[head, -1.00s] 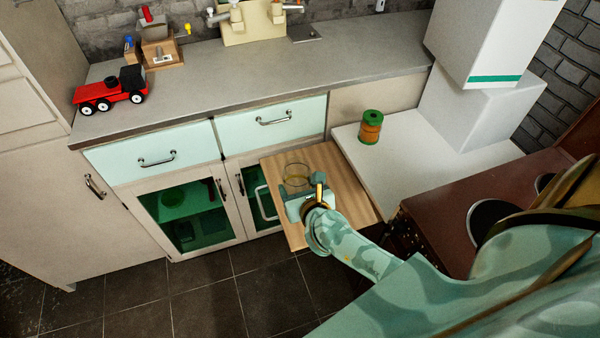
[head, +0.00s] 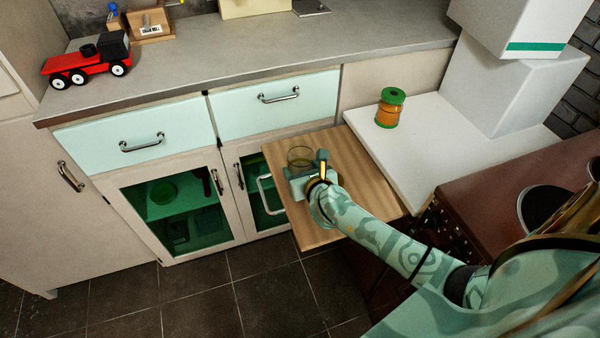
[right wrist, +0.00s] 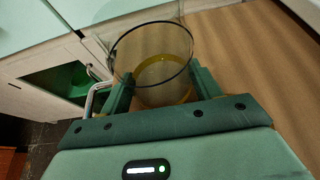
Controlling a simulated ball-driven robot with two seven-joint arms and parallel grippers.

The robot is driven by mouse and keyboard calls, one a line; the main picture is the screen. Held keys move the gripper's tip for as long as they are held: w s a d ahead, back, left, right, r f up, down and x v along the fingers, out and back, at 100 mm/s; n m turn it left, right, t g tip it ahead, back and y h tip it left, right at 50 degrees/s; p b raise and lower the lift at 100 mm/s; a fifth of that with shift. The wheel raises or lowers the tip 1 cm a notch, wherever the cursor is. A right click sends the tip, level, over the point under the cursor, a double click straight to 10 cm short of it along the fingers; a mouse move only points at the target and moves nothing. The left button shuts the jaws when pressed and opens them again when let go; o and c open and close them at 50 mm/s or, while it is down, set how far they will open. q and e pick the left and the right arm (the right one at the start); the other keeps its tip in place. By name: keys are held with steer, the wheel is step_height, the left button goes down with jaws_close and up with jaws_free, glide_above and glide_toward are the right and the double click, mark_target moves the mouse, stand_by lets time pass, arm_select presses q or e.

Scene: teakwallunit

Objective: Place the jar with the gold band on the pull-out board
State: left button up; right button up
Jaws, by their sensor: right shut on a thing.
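The jar (head: 301,157) is clear glass with a gold band near its base, seen best in the right wrist view (right wrist: 160,68). My right gripper (head: 311,170) is shut on the jar, with one finger on each side of it in the right wrist view (right wrist: 161,92). The pull-out board (head: 354,184) is light striped wood, extending from the cabinet front. The jar is upright over the board's left part; I cannot tell whether its base touches the wood. My left gripper is not in view.
A white surface (head: 420,155) beside the board holds an orange jar with a green lid (head: 389,108). A red toy truck (head: 88,62) stands on the grey counter (head: 200,75). A cabinet door handle (head: 268,194) is close to the board's left edge. The board's right part is clear.

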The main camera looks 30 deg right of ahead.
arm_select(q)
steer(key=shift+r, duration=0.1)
arm_select(e)
steer(key=shift+r, duration=0.2)
steer(key=shift+s+f, duration=0.1)
steer(key=shift+f, duration=0.05)
steer(key=o, duration=1.3)
steer(key=shift+c, duration=0.2)
steer(key=shift+r, duration=0.3)
steer(key=p+v, duration=0.7)
steer(key=v, duration=0.3)
steer(key=shift+s+r, duration=0.2)
steer(key=shift+s, duration=0.05)
steer(key=shift+s+a+r, duration=0.1)
steer(key=shift+s+a, duration=0.1)
steer(key=shift+s, duration=0.4)
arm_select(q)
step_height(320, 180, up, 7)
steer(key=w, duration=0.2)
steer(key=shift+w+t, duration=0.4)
